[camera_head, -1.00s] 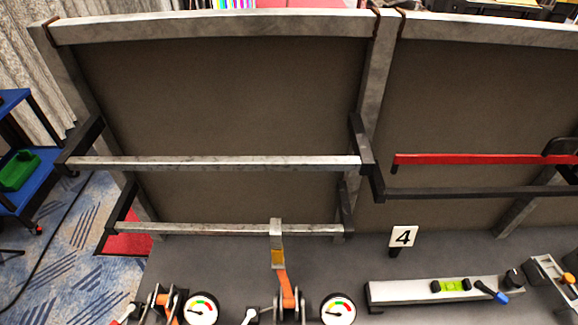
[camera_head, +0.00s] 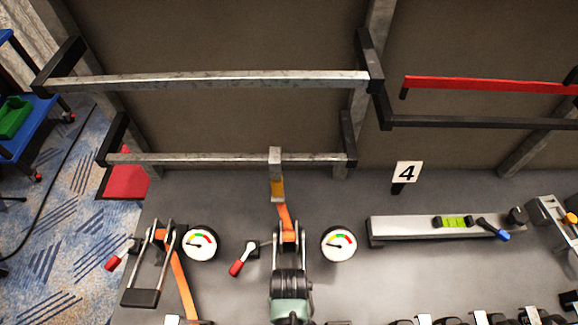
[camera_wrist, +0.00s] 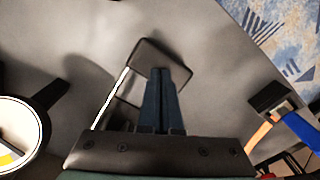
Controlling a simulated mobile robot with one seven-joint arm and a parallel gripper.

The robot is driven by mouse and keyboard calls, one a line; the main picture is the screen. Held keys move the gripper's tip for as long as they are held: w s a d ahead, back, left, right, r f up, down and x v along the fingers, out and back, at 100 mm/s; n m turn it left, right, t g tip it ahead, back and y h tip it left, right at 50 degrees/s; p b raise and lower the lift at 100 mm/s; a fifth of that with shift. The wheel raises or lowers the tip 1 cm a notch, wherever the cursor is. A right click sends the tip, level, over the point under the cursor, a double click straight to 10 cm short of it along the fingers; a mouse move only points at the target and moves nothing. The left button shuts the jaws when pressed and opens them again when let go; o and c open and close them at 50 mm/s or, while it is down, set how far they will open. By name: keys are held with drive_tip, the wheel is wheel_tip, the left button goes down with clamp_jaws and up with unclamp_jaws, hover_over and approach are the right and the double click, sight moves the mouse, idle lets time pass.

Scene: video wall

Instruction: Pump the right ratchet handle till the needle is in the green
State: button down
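The right ratchet handle (camera_head: 276,245) shows as two thin rods in the head view; its near end is hidden under my gripper (camera_head: 290,290). In the wrist view its dark grip (camera_wrist: 150,46) and a pale rod surround my fingertips (camera_wrist: 160,72). My fingers look shut together, with no clear gap. I cannot tell whether they touch the grip. An orange strap (camera_head: 284,215) runs from the right ratchet to a hook on the lower rail. The right gauge (camera_head: 338,245) has its needle pointing left, outside the green.
The left ratchet (camera_head: 142,297) and left gauge (camera_head: 201,243) stand to the left. Red-tipped levers (camera_head: 237,267) sit beside each ratchet. A level bar (camera_head: 405,230) and a "4" sign (camera_head: 407,172) are at right. Metal rails (camera_head: 215,81) cross the back.

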wheel_tip(320, 180, up, 10)
drive_tip(key=p, duration=1)
drive_tip(key=shift+f+p, duration=0.15)
drive_tip(key=shift+p, duration=0.15)
idle(0.9)
wheel_tip(320, 180, down, 10)
drive_tip(key=b, duration=0.7)
drive_tip(key=shift+b, duration=0.4)
wheel_tip(320, 180, up, 10)
drive_tip(key=p, duration=1)
